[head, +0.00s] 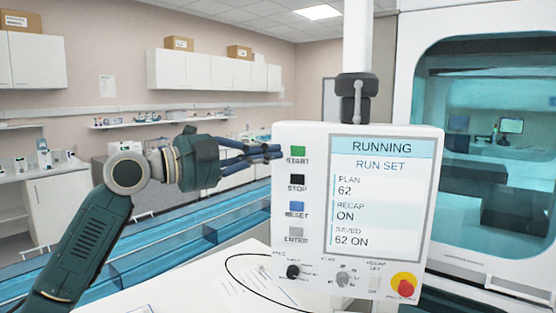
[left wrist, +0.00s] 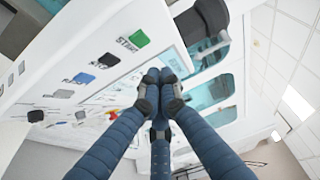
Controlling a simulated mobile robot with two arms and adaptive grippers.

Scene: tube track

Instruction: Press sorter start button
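The control panel (head: 283,262) is a white box with a column of buttons and a screen (head: 384,195). The green START button (head: 298,151) is at the top of the column; it also shows in the left wrist view (left wrist: 139,39). The screen reads RUNNING, RUN SET, PLAN 62, RECAP ON, SAVED 62 ON. My left gripper (head: 276,153) has its blue fingers at the panel's left edge, just left of START. In the left wrist view its fingertips (left wrist: 160,76) meet with nothing between them, apart from the green button. My right gripper is not in view.
Below START are black STOP (head: 297,182), blue RESET (head: 296,209) and grey ENTER (head: 296,234) buttons. A red emergency knob (head: 404,286) is at lower right. A windowed white machine (head: 480,262) stands right. A blue track (head: 160,242) runs behind my left arm.

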